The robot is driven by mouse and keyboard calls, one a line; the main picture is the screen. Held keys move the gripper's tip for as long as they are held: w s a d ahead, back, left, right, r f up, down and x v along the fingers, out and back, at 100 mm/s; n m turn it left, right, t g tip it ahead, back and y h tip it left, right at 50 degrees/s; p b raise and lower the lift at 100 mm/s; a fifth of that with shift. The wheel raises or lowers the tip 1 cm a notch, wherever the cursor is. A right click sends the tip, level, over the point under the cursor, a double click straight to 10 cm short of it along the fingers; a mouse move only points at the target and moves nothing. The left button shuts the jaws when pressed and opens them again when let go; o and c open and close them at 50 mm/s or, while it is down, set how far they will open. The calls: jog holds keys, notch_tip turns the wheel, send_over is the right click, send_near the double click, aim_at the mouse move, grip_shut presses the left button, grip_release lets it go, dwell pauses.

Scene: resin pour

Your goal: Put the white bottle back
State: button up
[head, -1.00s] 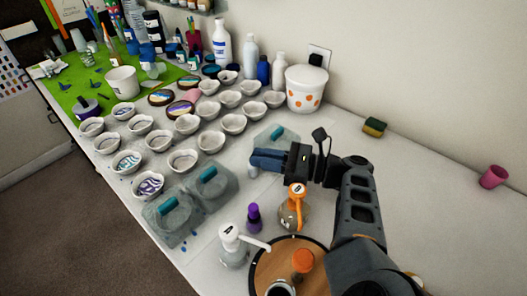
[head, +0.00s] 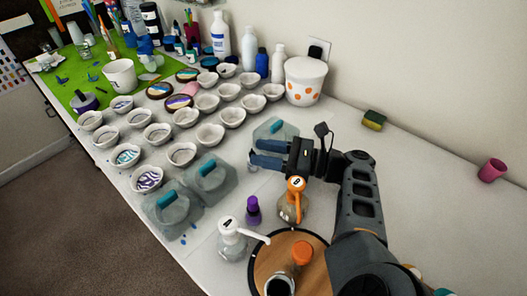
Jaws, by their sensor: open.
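Several white bottles are in the head view, and I cannot tell which one the task means. A white bottle with a blue label (head: 220,36), a plain pale bottle (head: 249,48) and a smaller white bottle (head: 278,63) stand upright at the back wall. A white pump bottle marked A (head: 232,242) stands at the front, beside the round wooden board (head: 262,262). My gripper (head: 258,153) is open above the middle of the table, with nothing seen between its fingers. A small pale thing just below the fingers is partly hidden and unclear.
An orange-topped pump bottle (head: 293,203) and a purple-capped bottle (head: 253,211) stand close below my gripper. Teal-handled clear blocks (head: 213,180) and rows of white bowls (head: 182,154) lie left. A spotted white pot (head: 304,83) stands behind. The table's right side is mostly clear.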

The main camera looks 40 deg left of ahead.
jog(key=v, duration=1.1)
jog(key=shift+w+d, duration=0.1)
jog(key=shift+d, duration=0.1)
dwell(0.8)
